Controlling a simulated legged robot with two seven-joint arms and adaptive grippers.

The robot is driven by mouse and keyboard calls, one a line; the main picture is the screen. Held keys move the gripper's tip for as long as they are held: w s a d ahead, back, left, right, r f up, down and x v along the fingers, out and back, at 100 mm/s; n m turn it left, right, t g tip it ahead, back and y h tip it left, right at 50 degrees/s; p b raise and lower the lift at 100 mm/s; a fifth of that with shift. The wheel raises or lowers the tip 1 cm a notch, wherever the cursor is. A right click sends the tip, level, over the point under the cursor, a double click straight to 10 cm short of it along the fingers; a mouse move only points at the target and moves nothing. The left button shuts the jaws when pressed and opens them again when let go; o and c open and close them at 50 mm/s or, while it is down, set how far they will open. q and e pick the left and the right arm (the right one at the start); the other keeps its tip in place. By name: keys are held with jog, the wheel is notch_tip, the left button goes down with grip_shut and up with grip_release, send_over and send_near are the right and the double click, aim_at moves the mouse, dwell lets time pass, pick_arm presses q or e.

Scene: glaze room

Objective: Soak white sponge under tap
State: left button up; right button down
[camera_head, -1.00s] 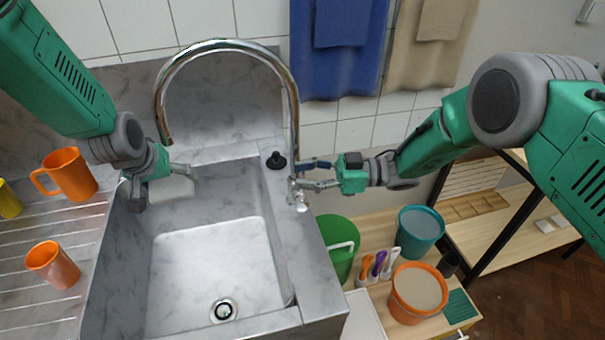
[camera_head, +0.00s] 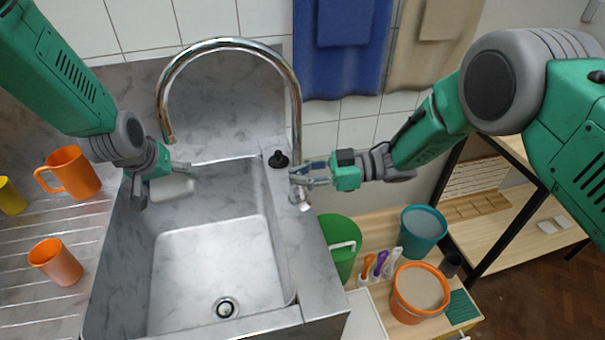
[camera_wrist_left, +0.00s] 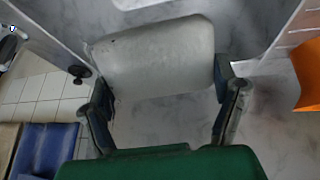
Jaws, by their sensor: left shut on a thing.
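The white sponge (camera_head: 172,187) is held by my left gripper (camera_head: 168,180) over the back left of the sink (camera_head: 215,265). In the left wrist view, the sponge (camera_wrist_left: 155,58) sits between the two fingers of my left gripper (camera_wrist_left: 165,105). The tap (camera_head: 228,44) arches over the sink's back, and its spout end is above the sponge in the picture. No water shows. My right gripper (camera_head: 300,174) is at the tap's base, beside the small metal lever (camera_head: 301,198). Its fingertips overlap the tap, so I cannot tell whether they touch it.
Orange mugs (camera_head: 72,172) and a yellow mug (camera_head: 10,197) stand on the ribbed drainer to the left. A black knob (camera_head: 278,160) sits on the sink's rim. Green (camera_head: 340,245), teal (camera_head: 423,231) and orange buckets (camera_head: 420,291) stand to the right. The sink basin is empty.

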jog(key=c, duration=2.1)
grip_release()
jog(key=shift+w+r, duration=0.1)
jog(key=shift+w, duration=0.05)
jog(key=o, duration=0.5)
jog(key=shift+d, duration=0.1)
jog(key=shift+d, duration=0.1)
jog(key=d, duration=0.8)
jog(key=d+r, duration=0.1)
jog(key=d, duration=0.2)
jog(key=shift+w+d, duration=0.4)
jog(key=shift+r, duration=0.1)
